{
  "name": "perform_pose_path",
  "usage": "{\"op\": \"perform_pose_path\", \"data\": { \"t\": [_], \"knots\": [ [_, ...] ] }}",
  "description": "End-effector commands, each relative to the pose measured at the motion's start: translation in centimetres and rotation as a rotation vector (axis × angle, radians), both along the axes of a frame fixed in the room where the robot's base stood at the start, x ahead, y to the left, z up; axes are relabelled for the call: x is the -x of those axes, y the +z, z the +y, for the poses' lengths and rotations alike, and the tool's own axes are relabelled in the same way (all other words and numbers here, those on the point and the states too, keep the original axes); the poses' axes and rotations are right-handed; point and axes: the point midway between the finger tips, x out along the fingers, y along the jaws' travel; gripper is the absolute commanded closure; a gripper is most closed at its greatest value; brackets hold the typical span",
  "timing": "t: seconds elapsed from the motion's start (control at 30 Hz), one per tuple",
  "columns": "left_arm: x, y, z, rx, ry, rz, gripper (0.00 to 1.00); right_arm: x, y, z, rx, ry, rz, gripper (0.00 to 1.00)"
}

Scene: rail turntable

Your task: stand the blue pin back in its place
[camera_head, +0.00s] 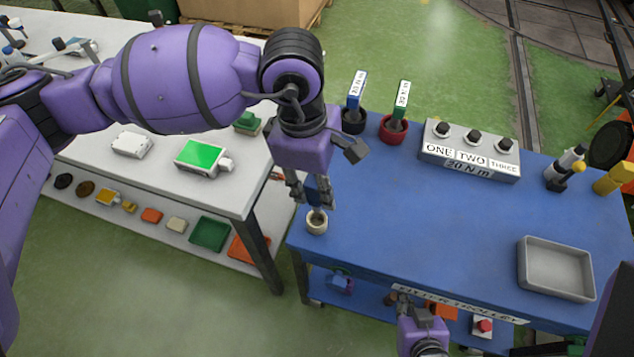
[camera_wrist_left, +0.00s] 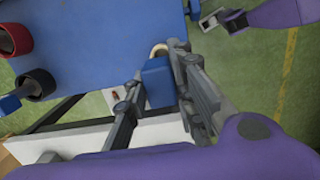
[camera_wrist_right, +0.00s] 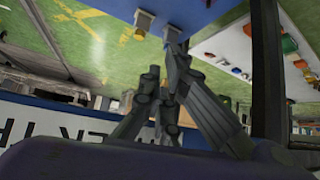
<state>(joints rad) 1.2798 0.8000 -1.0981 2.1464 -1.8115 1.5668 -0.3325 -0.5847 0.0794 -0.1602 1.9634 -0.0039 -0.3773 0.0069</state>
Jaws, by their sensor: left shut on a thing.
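My left gripper (camera_head: 317,196) is shut on a blue pin (camera_head: 318,186) over the near left corner of the blue trolley top. A cream ring-shaped holder (camera_head: 317,226) sits directly below the fingers. In the left wrist view the blue pin (camera_wrist_left: 157,80) shows between the fingers, with the cream ring (camera_wrist_left: 158,50) just beyond it. The pin's lower end is hidden, so I cannot tell whether it is in the ring. My right gripper (camera_head: 400,298) is low at the trolley's front edge, away from the pin; its fingers (camera_wrist_right: 168,95) look close together, opening unclear.
A blue-tagged piece (camera_head: 356,92) stands in a black cup (camera_head: 353,124); a green-tagged one (camera_head: 401,97) stands in a red cup (camera_head: 393,131). A grey three-knob box (camera_head: 470,150) and an empty grey tray (camera_head: 553,287) are further right. The middle of the trolley top is clear.

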Motion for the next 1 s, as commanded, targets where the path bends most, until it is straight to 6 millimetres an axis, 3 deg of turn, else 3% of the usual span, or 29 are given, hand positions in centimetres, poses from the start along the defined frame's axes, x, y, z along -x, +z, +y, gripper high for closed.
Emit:
{"op": "perform_pose_path", "data": {
  "t": [0.67, 1.0],
  "knots": [
    [-0.1, 5.1, 0.0, 0.000, 0.000, -0.009, 1.00, -0.8, 1.3, -0.2, 0.002, -0.003, -0.011, 1.00],
    [0.0, 5.2, 0.0, 0.000, -0.001, -0.003, 1.00, -0.4, 1.2, -0.3, 0.003, -0.006, -0.006, 1.00]
  ]
}}
